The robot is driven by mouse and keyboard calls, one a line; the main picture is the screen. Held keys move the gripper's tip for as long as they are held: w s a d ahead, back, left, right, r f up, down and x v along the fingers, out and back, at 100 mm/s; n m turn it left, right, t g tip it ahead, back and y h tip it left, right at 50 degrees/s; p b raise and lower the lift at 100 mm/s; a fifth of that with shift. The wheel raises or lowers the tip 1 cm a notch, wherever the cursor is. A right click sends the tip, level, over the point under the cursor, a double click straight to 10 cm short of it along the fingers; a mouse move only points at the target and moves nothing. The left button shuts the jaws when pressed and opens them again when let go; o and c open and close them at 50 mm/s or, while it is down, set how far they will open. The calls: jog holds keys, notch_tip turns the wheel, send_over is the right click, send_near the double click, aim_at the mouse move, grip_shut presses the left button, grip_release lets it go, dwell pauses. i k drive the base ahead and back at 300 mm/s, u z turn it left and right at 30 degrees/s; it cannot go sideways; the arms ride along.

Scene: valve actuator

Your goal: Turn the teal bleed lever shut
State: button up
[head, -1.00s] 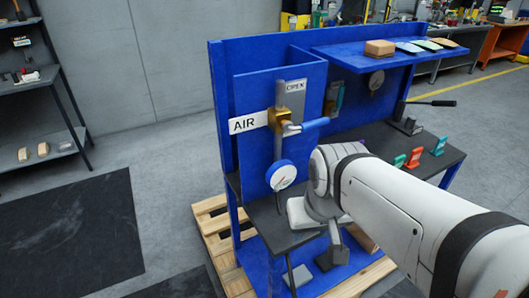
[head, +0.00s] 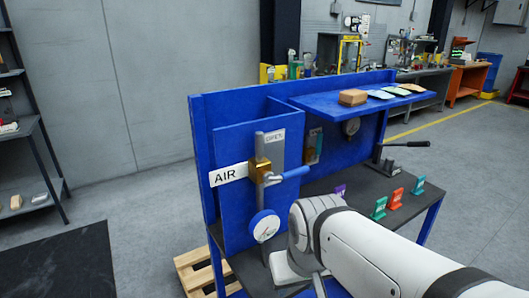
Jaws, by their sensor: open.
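A brass valve (head: 261,170) is mounted on a grey pipe on the blue panel, beside a white AIR sign (head: 228,174). Its lever has a blue handle (head: 290,174) that sticks out to the right, roughly level. An OPEN plate (head: 274,136) is above it. My gripper's fingertips are not visible. Nothing shows contact with the valve's handle.
A blue shelf (head: 330,108) carries a brown block and several flat pieces. Open floor lies left of the bench.

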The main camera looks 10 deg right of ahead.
aim_at(313, 157)
jog(key=u, duration=1.75)
jog(key=k, duration=1.15)
jog(key=z, duration=1.45)
jog(key=i, duration=1)
jog(key=z, duration=0.05)
